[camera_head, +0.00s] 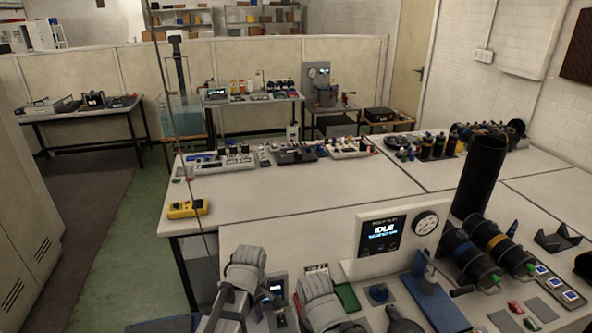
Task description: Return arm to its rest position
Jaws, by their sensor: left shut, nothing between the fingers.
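My left arm shows as a grey, rounded link at the bottom of the head view, in front of the near bench edge. My left gripper (229,302) is at its lower end, small and partly cut off by the frame's bottom, shut and empty. No object is in it. A second grey link of mine stands to its right at the bottom edge.
A white bench (290,205) fills the middle, with a yellow meter (187,209) at its left. A display panel (385,235) reading IDLE, a blue press-like stand (436,295), a tall black cylinder (479,178) and banded cylinders (497,243) stand at right. The bench's middle is clear.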

